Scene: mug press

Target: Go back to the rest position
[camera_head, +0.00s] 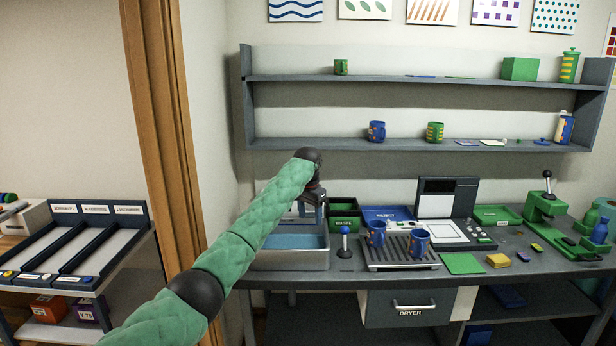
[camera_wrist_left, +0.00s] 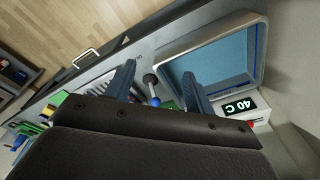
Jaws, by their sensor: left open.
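My left arm reaches up from the bottom left in the head view. Its gripper (camera_head: 313,203) points down over the back of the grey sink basin (camera_head: 290,262) and is partly hidden by the arm. In the left wrist view its two fingers (camera_wrist_left: 160,84) are spread with nothing between them. The basin (camera_wrist_left: 222,62) and a blue-knobbed lever (camera_wrist_left: 154,100) lie beyond them. Two blue mugs, one at the back left (camera_head: 376,236) and one at the front right (camera_head: 419,244), stand on the ridged rack (camera_head: 390,262). My right gripper is not seen.
A green press (camera_head: 548,218) stands at the counter's right. The blue-knobbed lever (camera_head: 344,243) stands right of the basin. Mugs stand on the wall shelves (camera_head: 400,146). A wooden door frame (camera_head: 168,130) rises left.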

